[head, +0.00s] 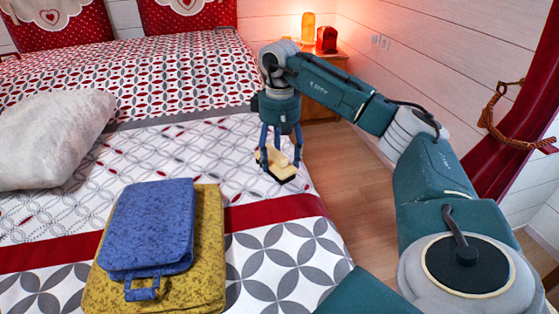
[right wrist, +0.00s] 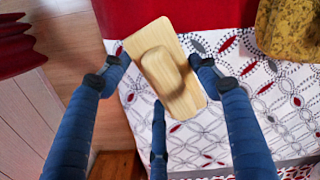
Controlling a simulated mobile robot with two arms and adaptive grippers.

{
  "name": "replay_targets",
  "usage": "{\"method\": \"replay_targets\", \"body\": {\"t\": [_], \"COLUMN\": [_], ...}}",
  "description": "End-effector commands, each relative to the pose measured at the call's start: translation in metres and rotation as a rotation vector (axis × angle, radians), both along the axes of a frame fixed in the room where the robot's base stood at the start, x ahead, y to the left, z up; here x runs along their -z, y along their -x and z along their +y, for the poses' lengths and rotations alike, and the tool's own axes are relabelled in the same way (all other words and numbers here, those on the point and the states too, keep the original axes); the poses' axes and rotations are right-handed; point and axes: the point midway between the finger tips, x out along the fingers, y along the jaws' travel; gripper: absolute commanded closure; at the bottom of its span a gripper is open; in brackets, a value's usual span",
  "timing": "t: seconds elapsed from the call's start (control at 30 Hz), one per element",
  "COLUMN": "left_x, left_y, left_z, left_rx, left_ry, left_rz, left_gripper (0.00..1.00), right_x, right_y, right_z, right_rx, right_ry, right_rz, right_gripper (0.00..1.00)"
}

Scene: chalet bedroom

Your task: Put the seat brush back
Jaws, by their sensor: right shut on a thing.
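The seat brush (head: 277,160) is a pale wooden block with a raised grip on top and a dark underside. My right gripper (head: 280,152) points down and is shut on it near the right edge of the bed. In the right wrist view the brush (right wrist: 172,72) lies between the blue fingers of the gripper (right wrist: 165,78), with its raised grip facing the camera. The bed's edge and red band show behind it. I cannot tell for sure whether the brush touches the bed. My left gripper is not in view.
The bed (head: 170,140) fills the left and middle. A white pillow (head: 50,140) lies at the left. A bedside table with a lamp (head: 308,27) stands behind my arm. Wooden floor (head: 345,170) is clear.

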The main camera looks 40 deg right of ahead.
Motion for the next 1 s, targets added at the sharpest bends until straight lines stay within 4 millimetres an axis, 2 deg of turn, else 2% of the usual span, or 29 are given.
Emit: {"method": "replay_targets", "body": {"t": [0.07, 0.33, 0.53, 0.93, 0.97, 1.0], "left_x": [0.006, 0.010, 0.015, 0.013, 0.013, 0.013], "left_y": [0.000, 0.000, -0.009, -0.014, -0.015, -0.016], "left_z": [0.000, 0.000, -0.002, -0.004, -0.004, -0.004], "left_rx": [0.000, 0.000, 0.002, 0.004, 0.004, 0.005], "left_ry": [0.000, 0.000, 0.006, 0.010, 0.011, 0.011], "left_rz": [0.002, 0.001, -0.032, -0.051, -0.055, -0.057], "left_gripper": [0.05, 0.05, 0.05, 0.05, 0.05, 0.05], "right_x": [0.016, 0.036, 0.066, 0.072, 0.072, 0.072], "right_y": [0.001, 0.000, 0.000, 0.000, 0.000, 0.000], "right_z": [0.000, 0.000, 0.000, 0.000, 0.000, 0.000], "right_rx": [0.000, 0.000, 0.000, 0.000, 0.000, 0.000], "right_ry": [0.001, 0.001, 0.001, 0.000, 0.000, 0.000], "right_rz": [0.001, 0.000, 0.001, -0.001, -0.001, -0.001], "right_gripper": [0.63, 0.63, 0.63, 0.63, 0.37, 0.29]}}
